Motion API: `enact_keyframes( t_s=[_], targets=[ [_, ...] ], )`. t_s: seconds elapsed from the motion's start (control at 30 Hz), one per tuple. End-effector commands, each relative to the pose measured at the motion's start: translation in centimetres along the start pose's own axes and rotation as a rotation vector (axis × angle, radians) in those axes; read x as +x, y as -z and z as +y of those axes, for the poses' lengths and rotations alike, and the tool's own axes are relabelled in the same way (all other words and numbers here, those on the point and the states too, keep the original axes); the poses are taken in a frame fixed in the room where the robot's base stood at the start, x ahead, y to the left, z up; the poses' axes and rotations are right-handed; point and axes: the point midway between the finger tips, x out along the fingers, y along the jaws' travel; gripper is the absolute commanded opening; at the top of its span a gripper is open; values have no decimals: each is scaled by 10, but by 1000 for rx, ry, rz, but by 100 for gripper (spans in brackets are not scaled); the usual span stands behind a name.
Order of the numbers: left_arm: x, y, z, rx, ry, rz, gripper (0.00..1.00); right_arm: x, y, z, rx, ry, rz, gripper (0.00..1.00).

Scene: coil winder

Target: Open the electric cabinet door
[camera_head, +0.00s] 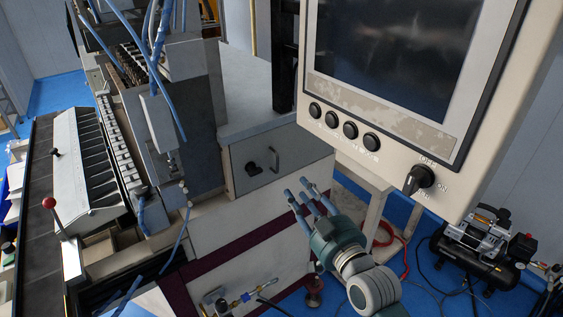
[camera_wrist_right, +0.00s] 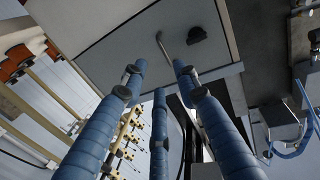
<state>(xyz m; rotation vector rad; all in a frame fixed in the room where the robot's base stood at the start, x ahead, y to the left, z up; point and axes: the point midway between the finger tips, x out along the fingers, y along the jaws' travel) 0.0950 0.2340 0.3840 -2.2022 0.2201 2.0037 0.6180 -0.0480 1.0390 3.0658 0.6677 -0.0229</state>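The electric cabinet door (camera_head: 243,158) is a grey panel on a box at the middle of the head view, and it looks shut. It carries a thin bar handle (camera_head: 275,159) and a dark knob (camera_head: 252,169). My right gripper (camera_head: 308,196), with blue fingers, is just below and to the right of the door, apart from it. In the right wrist view the fingers are spread with nothing between them. The handle (camera_wrist_right: 165,47) lies beyond the fingertips, with the knob (camera_wrist_right: 196,35) beside it on the door (camera_wrist_right: 125,55). My left gripper is not in view.
A control panel (camera_head: 450,130) with a dark screen, buttons and a rotary switch hangs close above my right arm. The winding machine (camera_head: 95,165) fills the left. A compressor (camera_head: 480,245) stands on the blue floor at right, with a red hose (camera_head: 388,240) nearby.

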Motion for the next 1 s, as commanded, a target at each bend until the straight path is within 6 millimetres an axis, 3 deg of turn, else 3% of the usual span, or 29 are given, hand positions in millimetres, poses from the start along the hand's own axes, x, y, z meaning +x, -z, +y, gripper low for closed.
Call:
enact_keyframes(
  t_s=[0.17,0.6,0.8,1.0],
  targets=[
    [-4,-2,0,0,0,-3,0,13,10,-2,-1,4,15,31],
    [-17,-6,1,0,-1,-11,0,91,11,-2,-2,3,14,31],
    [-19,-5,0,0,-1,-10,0,105,10,-2,-1,3,13,31],
    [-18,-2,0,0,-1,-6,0,107,9,-2,-1,3,13,31]
  ],
)
